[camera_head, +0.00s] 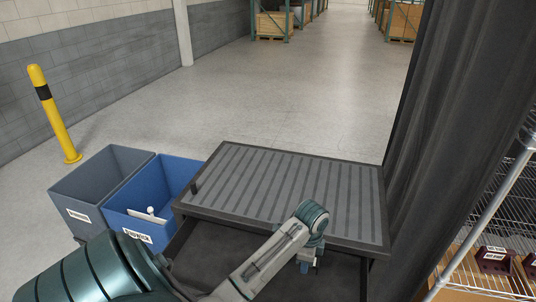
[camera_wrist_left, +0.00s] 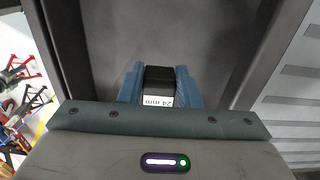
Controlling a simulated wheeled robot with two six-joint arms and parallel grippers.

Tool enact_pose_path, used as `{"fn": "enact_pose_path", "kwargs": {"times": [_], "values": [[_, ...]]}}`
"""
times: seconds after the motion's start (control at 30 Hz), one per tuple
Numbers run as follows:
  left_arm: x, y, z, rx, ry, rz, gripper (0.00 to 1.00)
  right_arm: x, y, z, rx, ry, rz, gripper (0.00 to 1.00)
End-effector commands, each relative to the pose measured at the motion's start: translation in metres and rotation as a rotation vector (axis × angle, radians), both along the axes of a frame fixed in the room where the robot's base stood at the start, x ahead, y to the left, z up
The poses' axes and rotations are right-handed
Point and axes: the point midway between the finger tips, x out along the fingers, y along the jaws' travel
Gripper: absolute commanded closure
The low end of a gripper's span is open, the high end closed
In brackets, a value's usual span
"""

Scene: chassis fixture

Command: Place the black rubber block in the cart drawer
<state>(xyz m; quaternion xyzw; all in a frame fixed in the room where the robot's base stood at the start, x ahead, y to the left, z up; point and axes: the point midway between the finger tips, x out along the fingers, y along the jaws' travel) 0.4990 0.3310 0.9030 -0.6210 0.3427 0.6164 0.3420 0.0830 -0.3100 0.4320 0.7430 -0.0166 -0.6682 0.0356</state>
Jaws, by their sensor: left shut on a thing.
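My left gripper (camera_head: 308,264) reaches down over the open cart drawer (camera_head: 205,252), under the ribbed cart top. In the left wrist view its two blue fingers (camera_wrist_left: 159,85) are shut on the black rubber block (camera_wrist_left: 159,76), which has a white "24 mm" label. The drawer's grey floor (camera_wrist_left: 190,30) lies beyond the fingertips, with drawer walls on both sides. I cannot tell whether the block touches the floor. In the head view the block is not discernible. My right gripper is not in view.
The ribbed cart top (camera_head: 290,190) is bare except for a small dark peg at its left edge. A grey bin (camera_head: 95,185) and a blue bin (camera_head: 165,185) stand left of the cart. A dark curtain (camera_head: 440,120) and wire shelving (camera_head: 500,200) are at right.

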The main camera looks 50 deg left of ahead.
Motion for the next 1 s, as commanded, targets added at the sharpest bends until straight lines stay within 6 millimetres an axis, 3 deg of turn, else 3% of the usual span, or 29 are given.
{"fn": "enact_pose_path", "kwargs": {"times": [0.03,0.13,0.4,0.8,1.0], "values": [[0.0,0.0,-0.01,0.001,-0.001,0.0,0.92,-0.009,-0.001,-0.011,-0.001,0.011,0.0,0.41],[0.0,0.0,-0.016,0.0,0.0,0.001,0.92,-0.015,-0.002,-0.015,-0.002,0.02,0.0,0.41],[-0.001,-0.001,-0.057,-0.001,0.004,0.002,0.92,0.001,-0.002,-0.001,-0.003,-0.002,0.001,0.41],[0.0,-0.001,-0.106,-0.001,0.002,0.001,0.92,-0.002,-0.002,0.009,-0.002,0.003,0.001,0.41],[0.0,0.0,-0.114,0.0,-0.001,0.001,0.92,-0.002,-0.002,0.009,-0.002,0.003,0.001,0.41]]}}
